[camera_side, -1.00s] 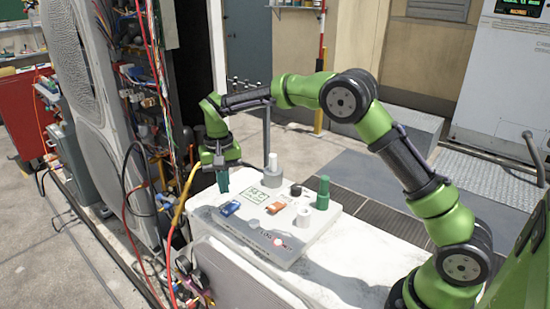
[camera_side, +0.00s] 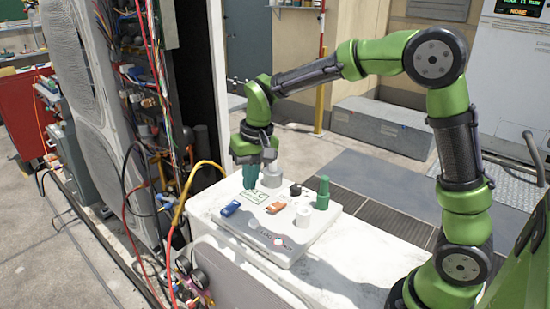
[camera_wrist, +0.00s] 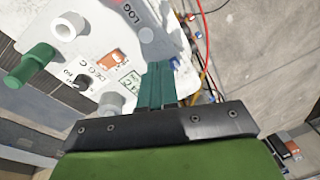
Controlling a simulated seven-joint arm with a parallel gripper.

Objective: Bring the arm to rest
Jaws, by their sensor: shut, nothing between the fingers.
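My gripper (camera_side: 251,172) is above the back left part of a white panel box (camera_side: 286,246). Its teal fingers are together with nothing between them. In the side view they overlap the edge of the small green-lettered display (camera_side: 254,197); I cannot tell the exact gap to the panel. The wrist view shows the shut fingers (camera_wrist: 157,84) over the panel (camera_wrist: 102,25). My arm is bent, with its elbow raised at the upper right of the side view.
The panel carries a blue switch (camera_side: 230,208), an orange switch (camera_side: 275,207), a green post (camera_side: 323,193) and white knobs (camera_side: 303,216). It lies on a white worktop (camera_side: 350,265). Left stands an open condenser cabinet with loose wires and a yellow hose (camera_side: 188,187). A grey box (camera_side: 383,130) sits behind.

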